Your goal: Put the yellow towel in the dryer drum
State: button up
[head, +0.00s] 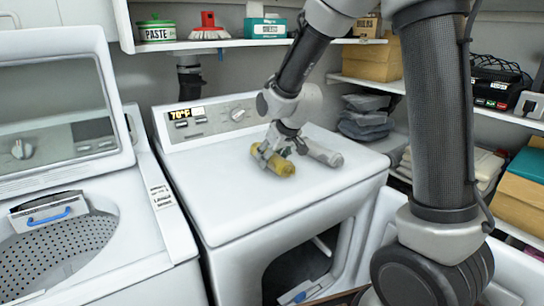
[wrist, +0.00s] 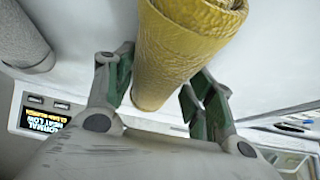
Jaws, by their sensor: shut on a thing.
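The yellow towel (head: 272,162) is a tight roll on or just above the white top of the dryer (head: 245,190); I cannot tell if it touches. My gripper (head: 284,149) comes down on it from above and is shut on it. In the wrist view the yellow towel (wrist: 182,50) lies between the two green-padded fingers. The dryer drum (head: 292,268) is a dark opening in the dryer's front, below the top, with its door (head: 385,232) swung open to the right. My arm hides part of the space by the door.
A grey rolled towel (head: 321,152) lies right beside the yellow one. The washer (head: 165,235) stands at left with its lid up. A blue-and-white item (head: 297,294) sits low in the dryer opening. Shelves with boxes line the back and right. The dryer top's front left is clear.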

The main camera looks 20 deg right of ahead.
jog(key=shift+f, duration=0.15)
jog(key=o, duration=1.3)
